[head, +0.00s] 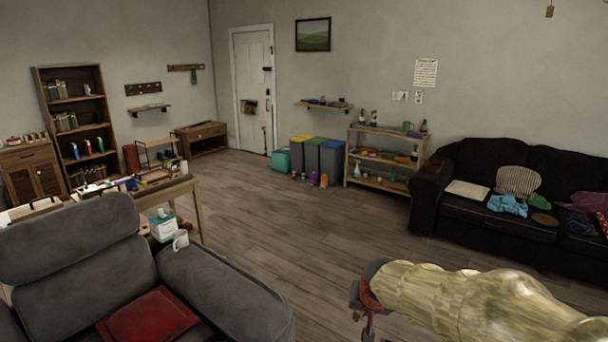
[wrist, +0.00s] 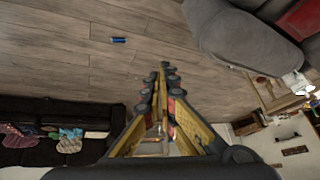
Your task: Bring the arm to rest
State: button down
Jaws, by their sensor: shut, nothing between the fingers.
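My arm reaches in from the lower right of the head view, covered in a pale yellow-green sleeve, with my gripper (head: 362,308) at its left end over open floor. In the wrist view the two fingers of my gripper (wrist: 163,72) come together at their tips. They are shut with nothing between them. The gripper hangs clear of the furniture, and part of it is cut off by the lower edge of the head view.
A grey armchair (head: 75,262) with a red cushion (head: 148,316) stands at the lower left. A black sofa (head: 478,220) with clothes stands right. A small blue object (wrist: 119,40) lies on the floor. The wooden floor (head: 290,215) between them is mostly free.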

jog(key=s+d+r, duration=0.1)
jog(key=s+r, duration=0.2)
jog(key=s, duration=0.7)
jog(key=s+d+r+n, duration=0.1)
jog(key=s+d+r, duration=0.1)
jog(key=s, duration=0.7)
jog(key=s+d+r+n+p, duration=0.1)
jog(key=s+r, duration=0.3)
jog(key=s, duration=0.6)
jog(key=shift+s+d+g, duration=0.3)
